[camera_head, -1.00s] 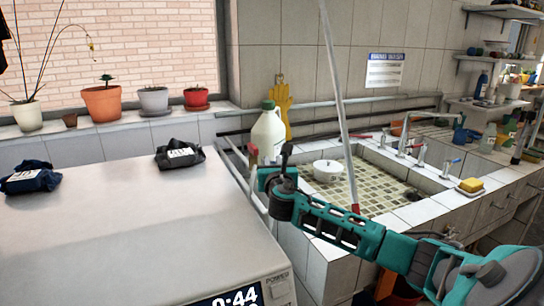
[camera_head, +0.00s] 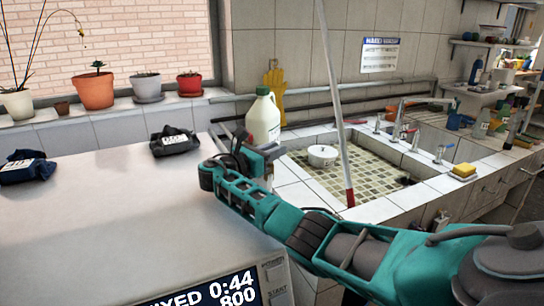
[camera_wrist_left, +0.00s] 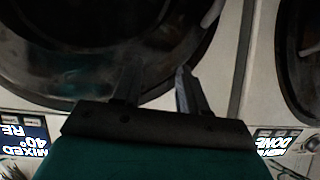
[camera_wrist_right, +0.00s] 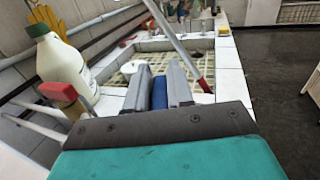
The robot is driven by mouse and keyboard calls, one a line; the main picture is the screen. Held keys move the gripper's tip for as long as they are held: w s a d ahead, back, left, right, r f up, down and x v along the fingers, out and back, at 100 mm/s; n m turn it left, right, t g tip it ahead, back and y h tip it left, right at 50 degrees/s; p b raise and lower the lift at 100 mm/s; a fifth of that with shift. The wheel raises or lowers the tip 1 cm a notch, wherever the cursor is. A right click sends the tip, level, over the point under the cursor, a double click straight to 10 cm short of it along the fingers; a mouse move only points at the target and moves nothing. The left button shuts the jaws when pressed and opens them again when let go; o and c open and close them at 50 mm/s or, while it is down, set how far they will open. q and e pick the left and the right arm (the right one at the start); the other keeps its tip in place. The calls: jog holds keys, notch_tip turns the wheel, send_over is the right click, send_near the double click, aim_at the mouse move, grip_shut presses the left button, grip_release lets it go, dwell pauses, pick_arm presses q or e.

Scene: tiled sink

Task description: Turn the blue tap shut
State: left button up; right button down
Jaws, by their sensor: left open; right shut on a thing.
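A small blue tap handle (camera_wrist_right: 159,93) sits between the fingers of my right gripper (camera_wrist_right: 158,82) in the right wrist view. The fingers are shut on its two sides. In the head view the right gripper (camera_head: 270,153) is beside the white jug, at the sink's near left corner; the blue handle is hidden there. A red handle (camera_wrist_right: 58,91) on a yellowish stem stands left of the gripper in the right wrist view. My left gripper (camera_wrist_left: 157,88) shows only in the left wrist view, open and empty before a dark round machine door (camera_wrist_left: 90,40).
The white jug (camera_head: 263,118) stands close behind the right gripper. A leaning pole (camera_head: 335,110) with a red end crosses the tiled sink (camera_head: 365,185), which holds a white pot (camera_head: 322,155). A white machine top (camera_head: 110,215) fills the left; dark cloth bundles lie on it.

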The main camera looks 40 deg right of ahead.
jog(key=m+g+b, duration=0.2)
jog(key=g+b, duration=0.1)
jog(key=shift+s+f+b, duration=0.15)
jog(key=shift+b, duration=0.2)
jog(key=shift+m+g+b, duration=0.4)
jog(key=shift+g+b, duration=0.1)
jog(key=shift+b, duration=0.25)
jog(key=shift+s+m+g+y+b, duration=0.1)
jog(key=shift+m+g+y+b, duration=0.3)
jog(key=shift+b, duration=0.45)
pick_arm(q)
notch_tip(320, 180, down, 6)
jog(key=w+d, duration=0.1)
jog(key=d, duration=0.1)
jog(key=shift+h+b, duration=0.35)
jog(key=shift+h, duration=0.05)
jog(key=shift+f, duration=0.1)
pick_arm(e)
jog(key=shift+r+g, duration=0.2)
jog(key=shift+g, duration=0.2)
pick_arm(q)
jog(key=shift+w+d+r, duration=0.15)
jog(key=shift+r, duration=0.05)
pick_arm(e)
jog(key=c, duration=1.1)
grip_release()
